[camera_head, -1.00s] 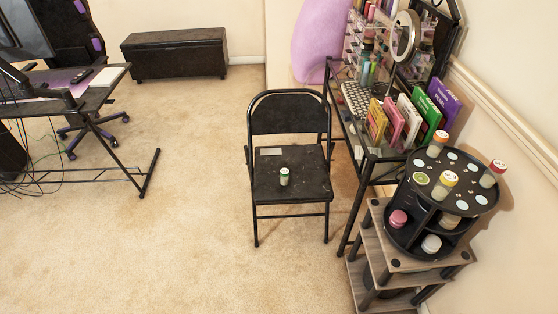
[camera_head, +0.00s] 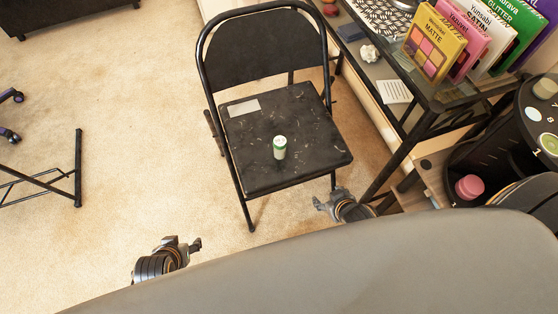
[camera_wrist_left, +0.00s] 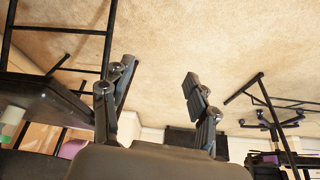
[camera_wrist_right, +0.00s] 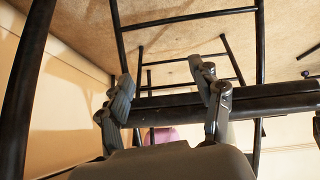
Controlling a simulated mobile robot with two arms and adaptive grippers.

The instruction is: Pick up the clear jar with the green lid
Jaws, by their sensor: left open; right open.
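The clear jar with the green lid (camera_head: 280,147) stands upright on the black seat of the folding chair (camera_head: 258,125) in the head view. It looks small, with a pale label around it. My left gripper (camera_head: 194,244) is open and empty, low in front of the chair and to its left. In the left wrist view the left gripper's fingers (camera_wrist_left: 155,88) are spread with carpet between them. My right gripper (camera_head: 330,200) is open and empty near the chair's front right corner. In the right wrist view its fingers (camera_wrist_right: 164,95) are apart, with the chair's frame beyond them.
A black desk (camera_head: 440,95) with upright colourful palettes stands right of the chair. A round black organiser (camera_head: 505,130) holding jars is at the right edge, with a pink-lidded jar (camera_head: 469,187) in it. Open carpet (camera_head: 110,130) lies to the left.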

